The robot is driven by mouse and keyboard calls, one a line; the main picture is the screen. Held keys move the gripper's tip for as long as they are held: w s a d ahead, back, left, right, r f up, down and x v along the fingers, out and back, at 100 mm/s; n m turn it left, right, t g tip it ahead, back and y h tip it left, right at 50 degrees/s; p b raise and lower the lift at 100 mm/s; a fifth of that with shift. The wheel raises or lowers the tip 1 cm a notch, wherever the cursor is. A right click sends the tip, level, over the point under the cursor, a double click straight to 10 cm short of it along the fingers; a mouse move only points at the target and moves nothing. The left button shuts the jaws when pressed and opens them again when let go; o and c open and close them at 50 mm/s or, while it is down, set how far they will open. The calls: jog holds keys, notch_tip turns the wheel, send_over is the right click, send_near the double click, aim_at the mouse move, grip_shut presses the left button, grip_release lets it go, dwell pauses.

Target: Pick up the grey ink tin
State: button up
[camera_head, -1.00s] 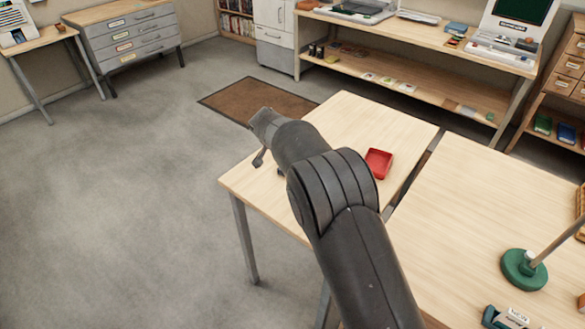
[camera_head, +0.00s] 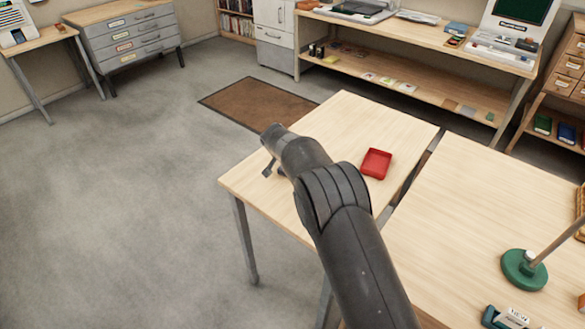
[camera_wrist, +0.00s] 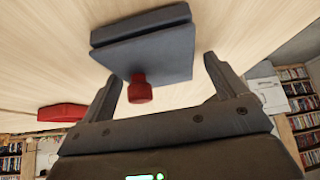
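The grey ink tin (camera_wrist: 150,50) shows in the wrist view as a slate-grey, flat-sided box with a darker band and a red knob (camera_wrist: 140,90). It rests on the pale wooden table. My gripper (camera_wrist: 163,88) is open, one finger to each side of the red knob, with gaps on both sides. I cannot tell how far the tin's body reaches in between the fingers. In the head view my gripper (camera_head: 268,168) is mostly hidden by my arm, low over the left part of the near table, and the tin is hidden.
A red tray (camera_head: 376,163) lies on the same table (camera_head: 345,115), right of my arm; it also shows in the wrist view (camera_wrist: 62,112). A second table (camera_head: 470,200) to the right bears a green round base (camera_head: 524,269) with a rod. Floor to the left is clear.

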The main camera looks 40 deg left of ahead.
jog(key=c, duration=1.3)
jog(key=shift+r, duration=0.1)
jog(key=shift+c, duration=0.2)
